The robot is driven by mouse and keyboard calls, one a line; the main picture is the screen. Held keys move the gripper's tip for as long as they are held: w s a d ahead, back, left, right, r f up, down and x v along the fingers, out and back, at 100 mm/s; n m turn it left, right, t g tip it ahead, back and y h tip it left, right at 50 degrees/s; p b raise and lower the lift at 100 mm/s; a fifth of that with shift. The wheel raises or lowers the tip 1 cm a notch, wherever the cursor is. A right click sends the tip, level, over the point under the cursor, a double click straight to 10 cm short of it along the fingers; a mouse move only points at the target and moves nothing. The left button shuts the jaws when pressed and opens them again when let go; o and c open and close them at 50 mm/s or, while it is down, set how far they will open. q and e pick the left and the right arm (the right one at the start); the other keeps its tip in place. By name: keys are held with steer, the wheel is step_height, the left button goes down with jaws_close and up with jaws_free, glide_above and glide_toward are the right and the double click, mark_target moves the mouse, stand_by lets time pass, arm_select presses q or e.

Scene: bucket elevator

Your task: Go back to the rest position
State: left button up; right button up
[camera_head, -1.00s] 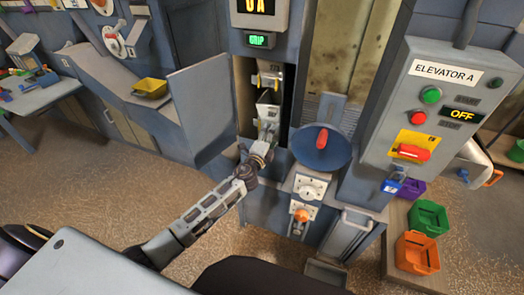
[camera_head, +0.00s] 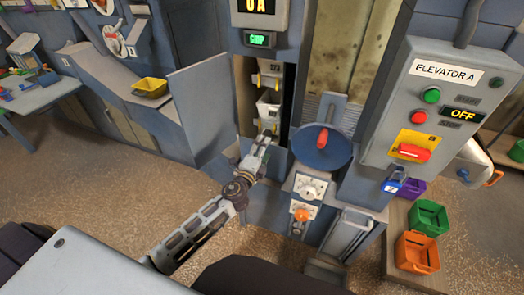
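My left gripper (camera_head: 258,150) is at the end of my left arm, just in front of the lower edge of the open elevator shaft. It looks narrow and nothing is seen held in it; its fingers are too small to tell open from shut. Several white buckets (camera_head: 268,110) hang in the shaft (camera_head: 285,100) above it. The elevator door (camera_head: 198,110) stands open on the left. My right gripper is not in view.
A control box (camera_head: 435,110) labelled ELEVATOR A reads OFF. A blue disc with a red handle (camera_head: 322,139) is right of the gripper. Purple, green (camera_head: 428,217) and orange (camera_head: 417,252) bins stand at right. Floor left of my arm is clear.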

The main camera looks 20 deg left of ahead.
arm_select(q)
steer(key=shift+s, duration=0.25)
stand_by(0.6)
steer(key=s+a+f+n+g, duration=0.1)
steer(key=a+f+n+g, duration=0.15)
steer(key=f, duration=0.85)
steer(key=s+a+f+n+g, duration=0.2)
steer(key=a+f+n, duration=0.15)
steer(key=f, duration=0.85)
steer(key=s+a+f+n+g+y, duration=0.1)
steer(key=s+a+f+n+g, duration=0.1)
steer(key=s+f, duration=0.5)
steer(key=s+a+f+n+g, duration=0.3)
steer(key=s+f, duration=0.1)
steer(key=f, duration=0.8)
steer(key=s+a+f+n+g, duration=0.1)
steer(key=s+f+n+g, duration=0.1)
steer(key=s+f, duration=0.75)
steer(key=s+a+f+n+g, duration=0.1)
steer(key=s+f+n+g, duration=0.15)
steer(key=s+f, duration=0.65)
steer(key=s+d+f+g, duration=0.1)
steer(key=s+d, duration=0.2)
steer(key=s, duration=0.7)
steer(key=s+d+g, duration=0.1)
steer(key=s+d, duration=0.2)
steer(key=s, duration=0.8)
steer(key=shift+d+f+g, duration=0.35)
steer(key=shift+g, duration=0.05)
